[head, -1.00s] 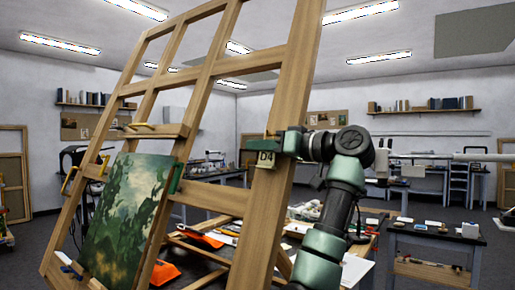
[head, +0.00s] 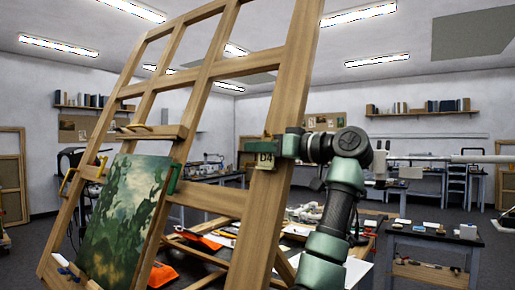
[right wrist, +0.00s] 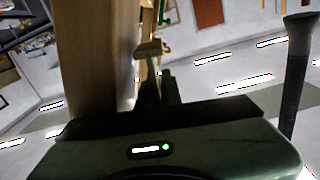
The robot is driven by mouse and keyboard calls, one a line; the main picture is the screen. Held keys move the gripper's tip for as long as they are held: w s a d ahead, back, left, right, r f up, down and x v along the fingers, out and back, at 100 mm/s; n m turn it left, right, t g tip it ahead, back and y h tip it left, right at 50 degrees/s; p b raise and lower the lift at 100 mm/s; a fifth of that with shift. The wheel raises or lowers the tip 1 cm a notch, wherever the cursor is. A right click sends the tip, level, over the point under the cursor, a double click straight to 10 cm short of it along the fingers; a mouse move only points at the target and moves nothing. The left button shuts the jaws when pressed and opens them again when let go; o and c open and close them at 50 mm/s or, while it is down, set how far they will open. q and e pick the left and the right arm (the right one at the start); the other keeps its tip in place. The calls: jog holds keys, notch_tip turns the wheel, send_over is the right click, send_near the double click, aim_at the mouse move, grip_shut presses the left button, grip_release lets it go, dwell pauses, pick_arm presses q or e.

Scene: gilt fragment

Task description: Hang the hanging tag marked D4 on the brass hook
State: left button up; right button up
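The tag marked D4 (head: 265,160) is a small pale plate with dark lettering, in front of the thick right post of the wooden easel. My right gripper (head: 264,144) comes in from the right across this post, its green fingers shut at the tag's top edge. A small brass piece, seemingly the hook (head: 267,134), shows just above the fingers; it also seems to show in the right wrist view (right wrist: 150,48), beyond the dark fingers (right wrist: 160,88). Whether the tag touches the hook is hidden by the fingers. My left gripper is out of view.
The wooden easel (head: 205,70) fills the middle and left and holds a green landscape painting (head: 125,215). Behind it stands a cluttered table (head: 310,232). A side table (head: 430,240) stands at the right, with open floor around it.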

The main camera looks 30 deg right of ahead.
jog(key=o, duration=0.4)
jog(key=shift+f, duration=0.1)
jog(key=shift+a, duration=0.1)
jog(key=shift+s+d+b, duration=0.25)
jog(key=shift+s+b, duration=0.1)
jog(key=shift+s, duration=0.05)
jog(key=b+v, duration=0.2)
jog(key=v, duration=0.4)
jog(key=shift+s, duration=0.2)
jog(key=shift+s+d, duration=0.2)
jog(key=shift+s, duration=0.05)
